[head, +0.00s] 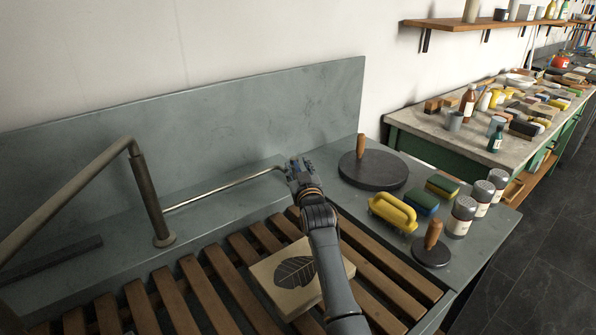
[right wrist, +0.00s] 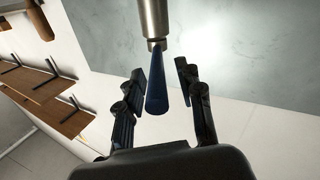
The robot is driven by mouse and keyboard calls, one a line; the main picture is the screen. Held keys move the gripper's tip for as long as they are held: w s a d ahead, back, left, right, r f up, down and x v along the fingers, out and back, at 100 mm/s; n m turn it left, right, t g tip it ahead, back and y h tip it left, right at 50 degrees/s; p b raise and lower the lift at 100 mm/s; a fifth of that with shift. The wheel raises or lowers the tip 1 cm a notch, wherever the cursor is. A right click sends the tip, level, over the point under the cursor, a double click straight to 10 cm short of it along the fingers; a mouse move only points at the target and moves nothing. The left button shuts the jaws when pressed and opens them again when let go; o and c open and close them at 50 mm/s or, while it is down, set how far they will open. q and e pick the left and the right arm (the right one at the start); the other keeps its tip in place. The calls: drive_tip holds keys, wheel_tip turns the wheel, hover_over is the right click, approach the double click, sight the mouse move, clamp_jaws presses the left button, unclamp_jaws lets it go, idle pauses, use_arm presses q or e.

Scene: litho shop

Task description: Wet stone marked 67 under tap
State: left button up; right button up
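The stone (head: 297,277) is a pale flat block with a dark leaf-shaped image on top. It lies on the wooden slats of the sink, partly hidden by my right forearm; no number is readable on it. The tap (head: 150,195) is a metal pipe rising at the back of the sink, its upper arm running out of frame to the left. A thin rod (head: 225,187) extends right from its post to my right gripper (head: 297,172). In the right wrist view, a metal cylinder with a blue tapered tip (right wrist: 157,92) sits between the open fingers, with visible gaps. My left gripper is not in view.
The ledge right of the sink holds a dark disc with a wooden handle (head: 373,170), a yellow-handled tool (head: 392,213), sponges (head: 441,185), shakers (head: 461,216) and a smaller handled disc (head: 431,252). A cluttered bench (head: 470,135) stands beyond.

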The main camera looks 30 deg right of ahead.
sight(298, 169)
wheel_tip(298, 169, up, 9)
idle(0.3)
idle(1.3)
